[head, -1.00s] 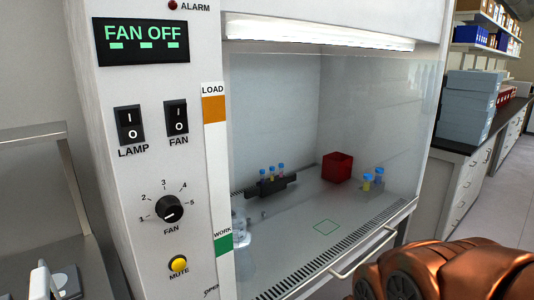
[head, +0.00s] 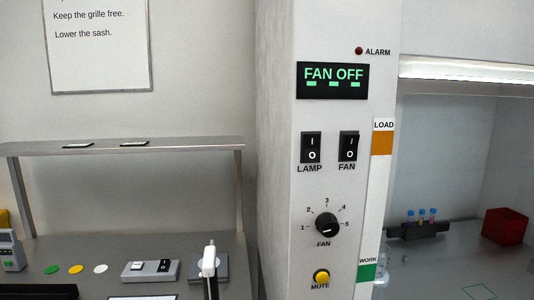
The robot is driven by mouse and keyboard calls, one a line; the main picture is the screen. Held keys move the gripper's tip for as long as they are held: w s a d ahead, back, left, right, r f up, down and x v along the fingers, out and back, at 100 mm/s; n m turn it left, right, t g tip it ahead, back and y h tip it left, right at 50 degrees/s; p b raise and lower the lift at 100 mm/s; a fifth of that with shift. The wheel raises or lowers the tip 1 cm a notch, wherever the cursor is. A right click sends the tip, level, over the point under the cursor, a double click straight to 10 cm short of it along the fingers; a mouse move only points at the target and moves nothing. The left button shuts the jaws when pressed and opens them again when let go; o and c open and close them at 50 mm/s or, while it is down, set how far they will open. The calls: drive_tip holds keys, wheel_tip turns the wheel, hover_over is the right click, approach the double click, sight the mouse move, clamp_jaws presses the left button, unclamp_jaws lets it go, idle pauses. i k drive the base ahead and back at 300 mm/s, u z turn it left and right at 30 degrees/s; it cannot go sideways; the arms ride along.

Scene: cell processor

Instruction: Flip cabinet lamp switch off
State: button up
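The lamp switch (head: 311,147) is a black rocker marked I and O on the white cabinet's front panel (head: 285,215), above the label LAMP. A like fan switch (head: 348,146) sits just to its right. The lamp tube (head: 460,70) under the cabinet's hood glows bright white. The display (head: 333,80) above the switches reads FAN OFF in green. My gripper is not in view.
A fan dial (head: 327,225) and a yellow mute button (head: 321,277) lie below the switches. Left of the cabinet, a bench (head: 110,255) with a raised metal shelf (head: 190,147) holds small devices. A red box (head: 505,226) and a tube rack (head: 418,231) stand inside the cabinet.

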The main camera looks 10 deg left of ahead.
sight(312, 142)
drive_tip(key=z, duration=0.8)
drive_tip(key=k, duration=1.3)
drive_tip(key=u, duration=1.4)
drive_tip(key=i, duration=0.5)
drive_tip(key=u, duration=0.05)
